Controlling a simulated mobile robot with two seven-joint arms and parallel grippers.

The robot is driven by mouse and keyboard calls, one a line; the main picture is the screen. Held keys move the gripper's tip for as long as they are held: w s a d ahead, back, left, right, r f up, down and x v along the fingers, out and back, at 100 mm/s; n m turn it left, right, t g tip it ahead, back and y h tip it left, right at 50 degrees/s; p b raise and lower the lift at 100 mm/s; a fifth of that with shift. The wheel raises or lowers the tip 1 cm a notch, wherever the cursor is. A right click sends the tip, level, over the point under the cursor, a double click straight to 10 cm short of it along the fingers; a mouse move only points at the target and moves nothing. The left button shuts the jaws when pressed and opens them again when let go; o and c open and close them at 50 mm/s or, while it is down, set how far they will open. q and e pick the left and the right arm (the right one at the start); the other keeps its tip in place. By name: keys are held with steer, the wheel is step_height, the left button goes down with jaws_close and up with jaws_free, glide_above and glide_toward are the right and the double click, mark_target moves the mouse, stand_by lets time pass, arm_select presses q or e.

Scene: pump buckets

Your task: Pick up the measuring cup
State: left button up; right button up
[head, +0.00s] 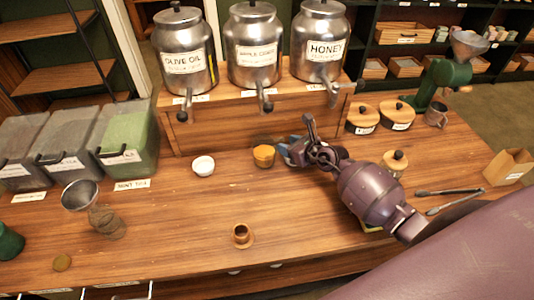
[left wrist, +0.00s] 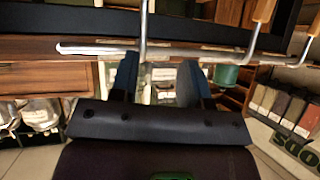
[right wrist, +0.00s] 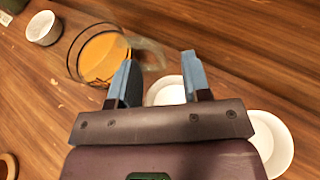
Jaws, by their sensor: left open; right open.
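The measuring cup (head: 264,156) looks like a small clear glass cup with orange contents, standing on the wooden counter. In the right wrist view the cup (right wrist: 97,58) is at upper left, with its clear handle pointing toward my fingers. My right gripper (head: 288,152) is open just right of the cup in the head view. In the right wrist view, one finger of the right gripper (right wrist: 158,78) overlaps the handle area; whether it touches cannot be told. My left gripper (left wrist: 160,82) is open and empty, seen only in its wrist view, facing shelves and metal rods.
A white bowl (head: 203,166) stands left of the cup. White dishes (right wrist: 272,143) lie under my right gripper. A wooden stand (head: 225,128) with metal dispensers rises behind. Lidded jars (head: 362,118) and tongs (head: 450,193) are to the right. The counter front is mostly clear.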

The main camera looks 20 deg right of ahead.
steer(key=shift+w+a+f, duration=0.25)
steer(key=shift+w, duration=0.4)
steer(key=shift+c, duration=0.2)
jaws_close()
steer(key=shift+r, duration=0.1)
